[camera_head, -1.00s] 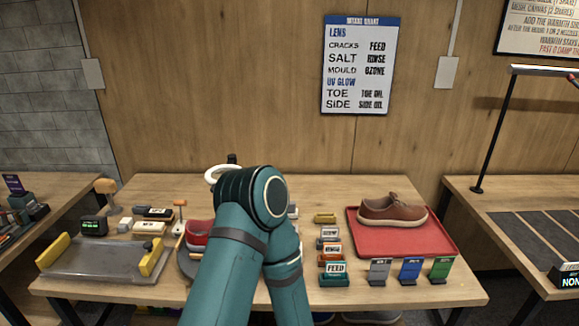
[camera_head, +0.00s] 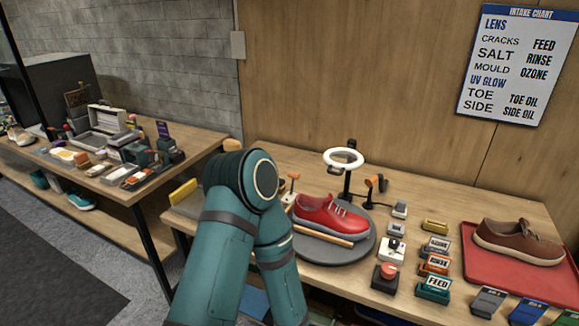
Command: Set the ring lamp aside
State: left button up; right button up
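The ring lamp (camera_head: 343,150) stands upright at the back of the table, its white ring on a black post just behind the red sneaker (camera_head: 325,213). The lamp's base is hidden behind the sneaker. The sneaker rests on a round grey turntable (camera_head: 345,255), with a wooden stick along its near side. A teal arm of mine rises from the bottom edge and bends left of the turntable, covering the table's left part. Neither of my grippers is visible, so I cannot see whether either is open or shut.
Right of the turntable are a red push button (camera_head: 389,270), a joystick box (camera_head: 392,250) and labelled blocks (camera_head: 433,287). A red tray (camera_head: 480,265) holds a brown shoe (camera_head: 520,240). A small orange-headed tool (camera_head: 375,184) stands right of the lamp. A cluttered side bench (camera_head: 180,140) is at left.

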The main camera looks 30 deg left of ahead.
aim_at(344, 156)
jog(key=u, duration=0.7)
